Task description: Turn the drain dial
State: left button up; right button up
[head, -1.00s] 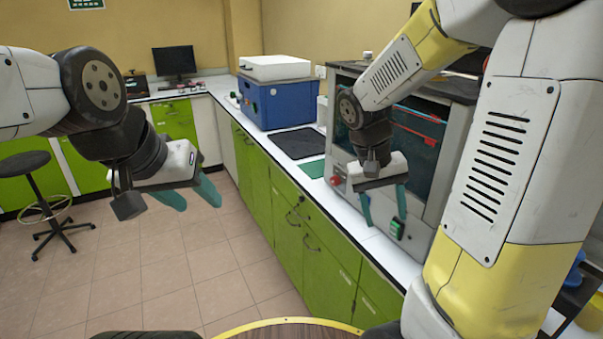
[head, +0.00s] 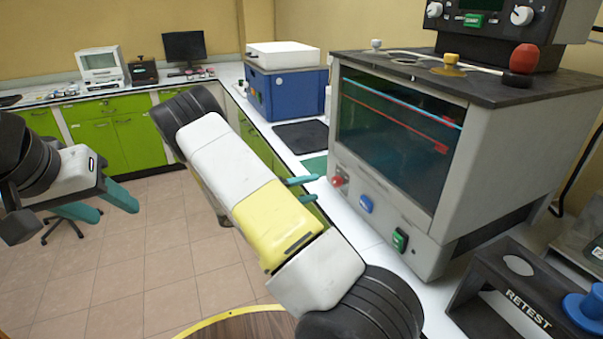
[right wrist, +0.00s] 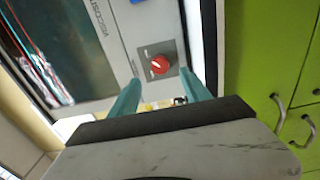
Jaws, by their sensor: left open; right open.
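The drain dial is a red knob (head: 338,181) at the lower left of the grey bath's front. In the right wrist view the red dial (right wrist: 160,65) sits on a grey square plate, just beyond and between my fingertips. My right gripper (head: 308,189) is open, its teal fingertips showing past my arm, to the left of the dial and apart from it in the head view. My right arm hides the rest of that gripper. My left gripper (head: 110,204) is open and empty at the left, over the floor.
The grey bath (head: 460,165) has a blue button (head: 366,204) and a green switch (head: 399,240) on its front. A black RETEST rack (head: 520,290) stands at the lower right. A blue box (head: 285,92) stands farther back on the white counter. Green cabinet doors (right wrist: 270,60) lie right of my fingers.

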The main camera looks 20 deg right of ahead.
aim_at(333, 183)
jog(key=d, duration=0.7)
jog(key=shift+w+d, duration=0.25)
jog(key=shift+d, duration=0.05)
grip_shut()
